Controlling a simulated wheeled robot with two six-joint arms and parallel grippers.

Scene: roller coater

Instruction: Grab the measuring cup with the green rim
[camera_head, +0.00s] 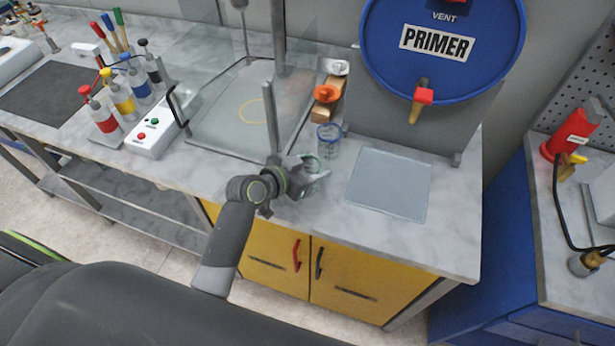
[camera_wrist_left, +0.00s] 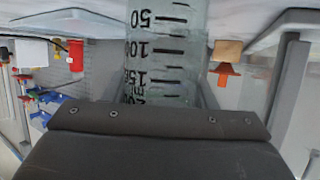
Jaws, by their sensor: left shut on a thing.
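The measuring cup with the green rim (camera_head: 311,163) is a clear cup at the front of the marble counter. My left gripper (camera_head: 308,168) is shut on it, with the jaws around its sides. In the left wrist view the clear cup (camera_wrist_left: 165,45) fills the space between the fingers and shows black volume marks. The gripper partly hides the cup in the head view, and I cannot tell whether its base touches the counter. A second clear cup with a blue rim (camera_head: 328,140) stands just behind it. My right gripper is not in view.
A grey mat (camera_head: 390,184) lies to the right, below the blue PRIMER drum (camera_head: 440,50) and its tap. Orange and white items sit on a wooden block (camera_head: 326,110) behind the cups. A glass-walled booth (camera_head: 215,135) with posts stands to the left.

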